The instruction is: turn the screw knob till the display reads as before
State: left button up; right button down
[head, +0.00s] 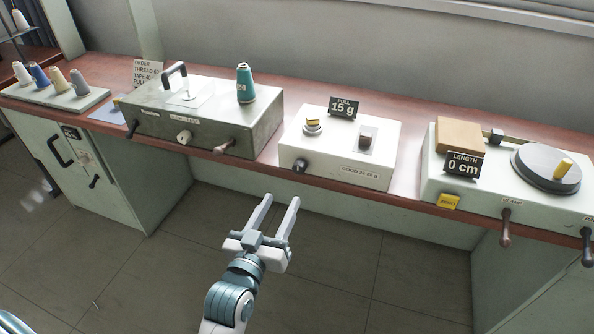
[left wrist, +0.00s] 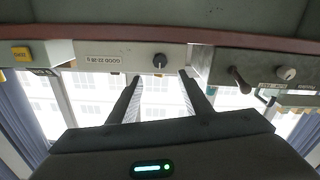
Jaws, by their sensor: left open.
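The white pull tester (head: 334,148) stands on the bench. Its small black display (head: 343,107) reads PULL 15 g. The dark screw knob (head: 300,165) is at the left end of its front face, beside a label (head: 360,173) beginning GOOD. In the left wrist view the knob (left wrist: 160,61) shows ahead, between the finger lines. My left gripper (head: 281,200) is open and empty, in front of and below the bench edge, apart from the knob; its spread fingers (left wrist: 159,76) show in the left wrist view. My right gripper is not in view.
On the left, a grey-green box (head: 205,112) with a teal spool (head: 245,83) has a front knob and lever. On the right, a length unit (head: 508,200) reads 0 cm, with levers jutting forward. The floor (head: 330,260) before the bench is clear.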

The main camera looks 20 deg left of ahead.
aim_at(298, 170)
pick_arm(q)
jog(key=w, duration=1.1)
jog(key=shift+w+d, duration=0.1)
jog(key=shift+d, duration=0.1)
jog(key=shift+w, duration=0.65)
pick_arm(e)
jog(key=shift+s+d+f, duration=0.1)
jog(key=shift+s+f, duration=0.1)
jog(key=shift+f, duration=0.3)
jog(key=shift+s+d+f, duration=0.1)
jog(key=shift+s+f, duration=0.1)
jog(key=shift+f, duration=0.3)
pick_arm(q)
jog(key=c, duration=1)
jog(key=shift+c, duration=0.3)
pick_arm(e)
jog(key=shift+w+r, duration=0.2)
pick_arm(q)
jog(key=shift+p, duration=0.3)
